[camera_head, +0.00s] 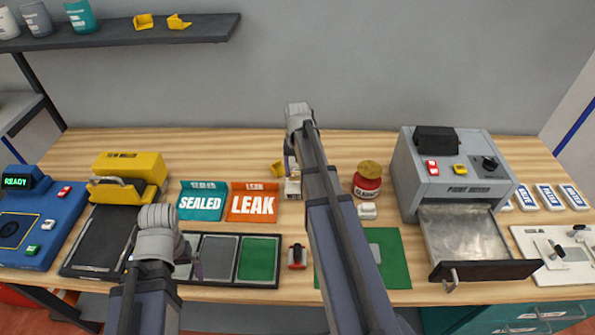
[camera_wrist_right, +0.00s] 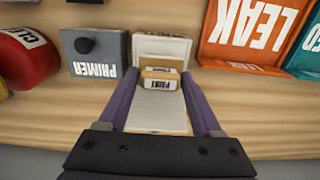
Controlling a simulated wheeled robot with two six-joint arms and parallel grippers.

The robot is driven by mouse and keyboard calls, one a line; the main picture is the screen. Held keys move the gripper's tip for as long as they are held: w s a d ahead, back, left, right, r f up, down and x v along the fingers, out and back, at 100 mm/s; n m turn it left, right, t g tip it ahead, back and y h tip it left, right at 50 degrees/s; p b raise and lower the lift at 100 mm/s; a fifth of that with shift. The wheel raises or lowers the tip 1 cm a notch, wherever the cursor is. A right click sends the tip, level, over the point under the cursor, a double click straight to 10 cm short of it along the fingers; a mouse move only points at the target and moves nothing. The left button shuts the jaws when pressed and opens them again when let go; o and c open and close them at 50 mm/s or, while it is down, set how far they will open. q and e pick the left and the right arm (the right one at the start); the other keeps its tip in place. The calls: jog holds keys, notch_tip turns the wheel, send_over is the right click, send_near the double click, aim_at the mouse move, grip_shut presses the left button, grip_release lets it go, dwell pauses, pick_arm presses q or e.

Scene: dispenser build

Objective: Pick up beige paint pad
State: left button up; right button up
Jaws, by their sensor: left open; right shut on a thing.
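The beige paint pad (camera_wrist_right: 160,84), a small block marked PAINT, sits between the two purple fingers of my right gripper (camera_wrist_right: 159,78) in the right wrist view. The fingers are shut on it. A pale flat panel shows between the fingers below it, and a light holder (camera_wrist_right: 162,45) stands just behind it. In the head view my right arm hides most of this spot; only a pale piece (camera_head: 293,187) shows beside the arm. My left gripper (camera_head: 196,264) is low over the compartment tray at the left, partly hidden by its own wrist, open, with nothing visible in it.
A grey PRIMER block (camera_wrist_right: 96,50) stands beside the holder. SEALED (camera_head: 201,202) and LEAK (camera_head: 252,203) bins lie left of my right arm. A red jar (camera_head: 367,186) and a grey machine with an open drawer (camera_head: 462,237) stand to the right. The tray (camera_head: 238,283) is at the front.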

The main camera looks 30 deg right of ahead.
aim_at(298, 170)
notch_tip(298, 170, up, 7)
jog(key=p, duration=0.6)
jog(key=shift+r, duration=0.2)
pick_arm(q)
notch_tip(298, 170, up, 7)
jog(key=shift+r, duration=0.2)
pick_arm(e)
jog(key=o, duration=1)
jog(key=c, duration=0.7)
pick_arm(q)
jog(key=shift+f, duration=0.1)
pick_arm(e)
jog(key=shift+s+f, duration=0.1)
